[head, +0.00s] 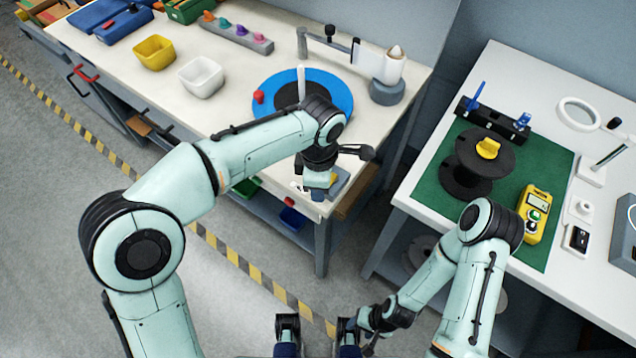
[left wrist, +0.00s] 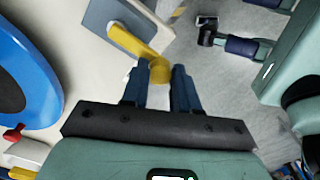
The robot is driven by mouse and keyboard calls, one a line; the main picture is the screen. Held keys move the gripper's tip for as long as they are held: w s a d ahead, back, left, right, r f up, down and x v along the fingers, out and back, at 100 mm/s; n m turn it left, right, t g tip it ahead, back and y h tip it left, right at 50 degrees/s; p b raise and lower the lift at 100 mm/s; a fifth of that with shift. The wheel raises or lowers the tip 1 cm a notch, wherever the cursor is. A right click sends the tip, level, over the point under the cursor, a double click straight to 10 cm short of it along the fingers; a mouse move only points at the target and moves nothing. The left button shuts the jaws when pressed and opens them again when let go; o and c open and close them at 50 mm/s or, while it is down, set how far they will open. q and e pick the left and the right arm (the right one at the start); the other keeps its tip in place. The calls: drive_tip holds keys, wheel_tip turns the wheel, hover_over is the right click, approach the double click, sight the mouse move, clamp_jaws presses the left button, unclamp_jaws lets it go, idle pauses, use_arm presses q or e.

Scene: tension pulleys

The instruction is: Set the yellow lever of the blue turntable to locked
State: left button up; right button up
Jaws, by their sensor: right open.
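The blue turntable (head: 341,83) with a dark centre lies on the left bench; its rim shows at the left of the left wrist view (left wrist: 47,75). The yellow lever (left wrist: 135,43) is mounted on a grey plate (left wrist: 97,22) at the bench edge. It slants from the plate out to its rounded end. My left gripper (left wrist: 161,72) is at that end, with one finger on each side and little gap; it appears shut on it. In the head view my left wrist mostly hides the lever. My right gripper (head: 362,328) is low at the bottom, open, away from both benches.
A post with a horizontal arm (head: 345,47) stands behind the turntable. Yellow (head: 154,52) and white (head: 201,76) bins stand left of it. The right bench holds a black spool (head: 470,165) and a yellow meter (head: 534,213) on a green mat. Floor between benches is open.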

use_arm(q)
drive_tip(key=o, duration=0.3)
wheel_tip(320, 180, up, 13)
drive_tip(key=p, duration=0.2)
drive_tip(key=shift+r+p, duration=0.2)
drive_tip(key=shift+p, duration=0.1)
idle(0.5)
